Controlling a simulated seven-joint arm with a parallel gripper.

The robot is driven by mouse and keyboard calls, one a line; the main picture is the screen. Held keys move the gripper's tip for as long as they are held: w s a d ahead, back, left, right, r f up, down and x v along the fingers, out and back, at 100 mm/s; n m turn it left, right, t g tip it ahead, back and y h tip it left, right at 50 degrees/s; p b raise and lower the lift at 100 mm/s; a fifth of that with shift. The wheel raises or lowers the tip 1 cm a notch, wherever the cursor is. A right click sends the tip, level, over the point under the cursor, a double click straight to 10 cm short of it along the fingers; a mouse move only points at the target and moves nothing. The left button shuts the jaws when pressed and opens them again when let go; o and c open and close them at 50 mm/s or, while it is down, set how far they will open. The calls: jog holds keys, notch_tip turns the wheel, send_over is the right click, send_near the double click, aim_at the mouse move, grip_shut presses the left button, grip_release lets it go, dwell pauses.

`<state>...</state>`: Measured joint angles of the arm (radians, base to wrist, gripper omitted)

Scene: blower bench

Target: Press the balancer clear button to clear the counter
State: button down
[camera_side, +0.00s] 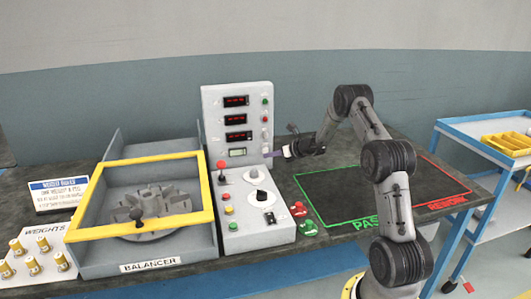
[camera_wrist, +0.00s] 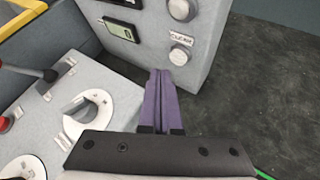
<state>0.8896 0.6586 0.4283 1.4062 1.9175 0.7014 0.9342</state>
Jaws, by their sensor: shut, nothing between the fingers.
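The grey control panel (camera_side: 215,125) stands upright behind the sloped console of the balancer (camera_side: 150,267). A round light-grey button (camera_wrist: 180,56) sits low on the panel's right side, under a small label that seems to read "Counter" (camera_wrist: 181,39). A small grey-green counter display (camera_wrist: 121,28) is to its left. My gripper (camera_wrist: 160,73) is shut and empty, its purple fingers together. The fingertips appear just below and left of that button in the wrist view; I cannot tell whether they touch the panel. In the side view my gripper (camera_side: 271,155) is at the panel's lower right edge.
A second grey button (camera_wrist: 182,9) is above the label. A yellow-framed guard (camera_side: 140,160) covers the rotor at left. Red and green buttons (camera_side: 307,226) stand on the bench. The PASS area (camera_side: 340,190) is clear.

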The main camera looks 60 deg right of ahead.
jog(key=shift+s+a, duration=1.55)
